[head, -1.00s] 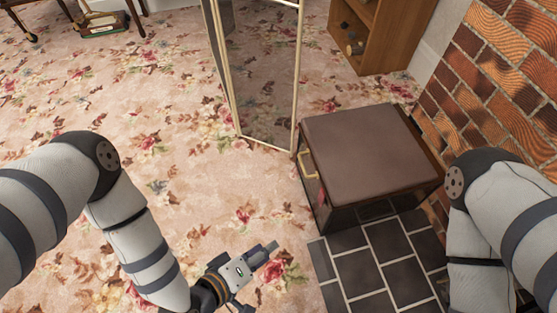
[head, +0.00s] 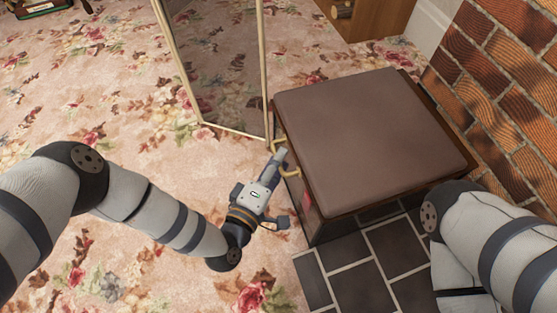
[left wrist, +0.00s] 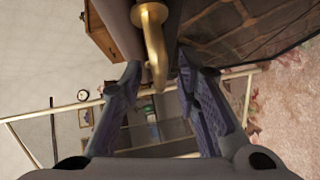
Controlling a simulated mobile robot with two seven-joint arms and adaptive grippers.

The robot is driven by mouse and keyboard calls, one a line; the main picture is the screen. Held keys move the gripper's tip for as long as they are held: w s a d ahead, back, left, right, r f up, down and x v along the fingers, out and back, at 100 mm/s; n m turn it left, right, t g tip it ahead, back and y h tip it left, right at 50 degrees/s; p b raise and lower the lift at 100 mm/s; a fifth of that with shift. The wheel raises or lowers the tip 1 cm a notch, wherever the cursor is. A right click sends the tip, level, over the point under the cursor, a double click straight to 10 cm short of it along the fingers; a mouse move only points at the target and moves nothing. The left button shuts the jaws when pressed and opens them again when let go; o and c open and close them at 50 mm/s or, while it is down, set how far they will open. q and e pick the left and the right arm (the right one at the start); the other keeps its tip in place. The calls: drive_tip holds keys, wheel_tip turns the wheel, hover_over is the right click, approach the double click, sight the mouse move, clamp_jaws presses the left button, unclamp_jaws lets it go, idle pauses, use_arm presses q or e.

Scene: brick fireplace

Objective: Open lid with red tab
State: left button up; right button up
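A dark box with a brown padded lid (head: 365,140) stands by the brick wall in the head view; its lid is down. A small red patch, perhaps the red tab (head: 306,204), shows on its left side. A brass handle (head: 290,172) sticks out from that same side. My left gripper (head: 277,160) is right at this handle. In the left wrist view its fingers are apart, and the curved brass handle (left wrist: 155,45) reaches down between them; I see no finger closed on it. My right gripper is out of view; only the right arm shows.
A framed glass panel (head: 215,70) stands on the floral carpet (head: 120,110) just behind and left of the box. Dark tiles (head: 365,270) lie in front. The brick wall (head: 510,90) closes off the right. Carpet on the left is open.

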use_arm(q)
drive_tip(key=shift+w+d, duration=0.2)
drive_tip(key=shift+w, duration=0.2)
clamp_jaws()
